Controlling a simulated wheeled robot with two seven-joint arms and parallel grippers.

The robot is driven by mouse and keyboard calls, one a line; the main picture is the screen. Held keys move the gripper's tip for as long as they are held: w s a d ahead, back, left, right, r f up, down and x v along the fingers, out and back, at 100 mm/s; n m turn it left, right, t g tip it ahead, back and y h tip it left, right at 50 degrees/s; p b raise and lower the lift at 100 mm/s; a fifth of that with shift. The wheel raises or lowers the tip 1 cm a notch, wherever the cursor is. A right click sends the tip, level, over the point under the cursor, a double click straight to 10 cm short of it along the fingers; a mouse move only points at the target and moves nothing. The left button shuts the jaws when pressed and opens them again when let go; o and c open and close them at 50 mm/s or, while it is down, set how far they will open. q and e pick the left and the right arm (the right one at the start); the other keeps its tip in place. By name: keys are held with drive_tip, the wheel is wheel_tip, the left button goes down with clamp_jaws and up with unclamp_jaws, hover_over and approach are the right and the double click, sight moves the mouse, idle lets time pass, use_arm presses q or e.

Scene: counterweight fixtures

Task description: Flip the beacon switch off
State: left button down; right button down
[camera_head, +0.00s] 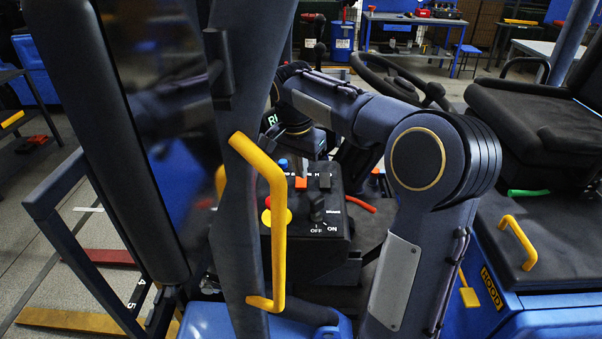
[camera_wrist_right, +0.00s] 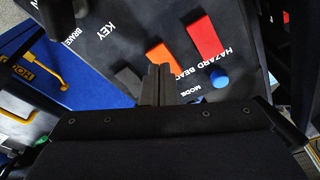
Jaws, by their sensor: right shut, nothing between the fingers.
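The beacon switch is an orange rocker (camera_wrist_right: 162,56) on the black control panel (camera_wrist_right: 110,12), beside the printed letters "BEAC" in the right wrist view. In the head view an orange rocker (camera_head: 301,183) shows on the panel box (camera_head: 290,258). My right gripper (camera_wrist_right: 157,72) is shut and empty. Its fingertips are close to the orange rocker's lower edge, between it and a dark grey rocker (camera_wrist_right: 130,80); I cannot tell whether they touch. In the head view my right gripper (camera_head: 305,168) reaches down over the panel, partly hidden. My left gripper is not in view.
A red rocker (camera_wrist_right: 204,38) and a blue button (camera_wrist_right: 219,77) sit near the orange rocker. A black ON/OFF knob (camera_head: 317,208) stands nearer on the panel. A post with a yellow handle (camera_head: 279,230) crosses in front of the panel's left side. A steering wheel (camera_head: 400,80) is behind.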

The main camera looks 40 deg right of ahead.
sight(301, 184)
wheel_tip(301, 184, up, 3)
drive_tip(key=shift+r+p, duration=0.15)
drive_tip(key=shift+p, duration=1.05)
drive_tip(key=shift+r+p, duration=0.4)
drive_tip(key=shift+r, duration=0.55)
drive_tip(key=shift+f, duration=0.1)
